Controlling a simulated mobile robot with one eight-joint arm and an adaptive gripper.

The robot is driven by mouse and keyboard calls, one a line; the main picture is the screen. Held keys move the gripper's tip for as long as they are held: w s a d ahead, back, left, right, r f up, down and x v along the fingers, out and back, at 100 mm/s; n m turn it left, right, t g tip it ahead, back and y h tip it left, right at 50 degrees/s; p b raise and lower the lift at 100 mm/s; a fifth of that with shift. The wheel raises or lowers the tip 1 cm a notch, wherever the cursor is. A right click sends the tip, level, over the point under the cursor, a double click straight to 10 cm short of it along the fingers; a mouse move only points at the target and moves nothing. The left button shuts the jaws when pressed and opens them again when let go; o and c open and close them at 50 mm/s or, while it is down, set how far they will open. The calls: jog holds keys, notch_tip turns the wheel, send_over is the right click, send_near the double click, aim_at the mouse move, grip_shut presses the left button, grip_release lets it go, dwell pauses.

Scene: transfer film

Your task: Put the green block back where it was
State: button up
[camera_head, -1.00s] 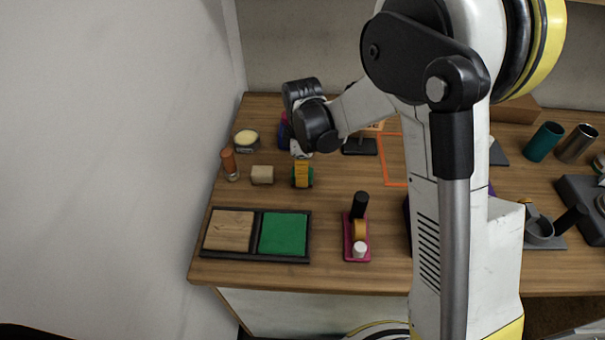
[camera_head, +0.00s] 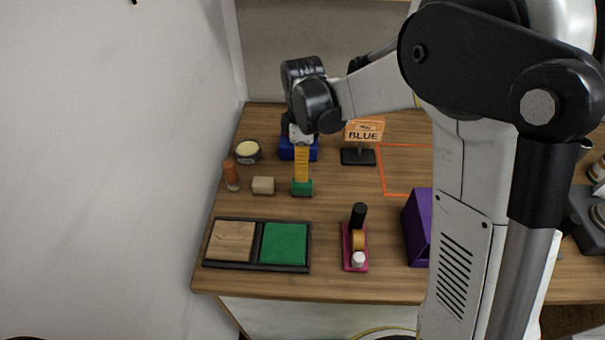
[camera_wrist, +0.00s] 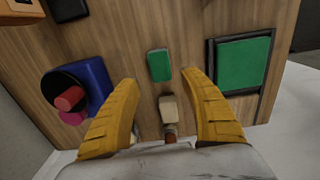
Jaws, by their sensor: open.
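The green block (camera_head: 302,188) rests on the wooden table, to the right of a beige block (camera_head: 263,185). In the wrist view the green block (camera_wrist: 159,65) lies flat, apart from the black tray. My gripper (camera_head: 302,178) has yellow fingers and is open above the green block, holding nothing. In the wrist view my gripper (camera_wrist: 160,80) has its fingers spread wide, with the block beyond the fingertips, between their lines. The black two-part tray (camera_head: 257,246) has a wood-toned square (camera_head: 232,241) on the left and a green square (camera_head: 284,244) on the right.
A blue container (camera_wrist: 98,82) stands beside my fingers; it also shows behind them (camera_head: 312,152). An orange-capped bottle (camera_head: 231,175) and round tin (camera_head: 247,151) are at left. A sign reading BLUE (camera_head: 364,131), pink rack (camera_head: 346,247) and purple box (camera_head: 418,228) are right.

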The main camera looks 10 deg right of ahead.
aim_at(303, 183)
jog(key=s+d+r+m+t, duration=0.1)
jog(key=s+d+r+m, duration=0.25)
jog(key=r, duration=0.25)
jog(key=s+d+r+m+t, duration=0.2)
jog(key=s+r+m, duration=0.15)
jog(key=r, duration=0.25)
jog(key=s+d+r+m+t, duration=0.1)
jog(key=s+d+m+t, duration=0.3)
jog(key=s+m, duration=0.4)
jog(key=s+d, duration=0.1)
jog(key=s, duration=0.2)
jog(key=shift+s+d+r+m+p, duration=0.3)
jog(key=shift+s+r+m, duration=0.1)
jog(key=shift+d, duration=0.1)
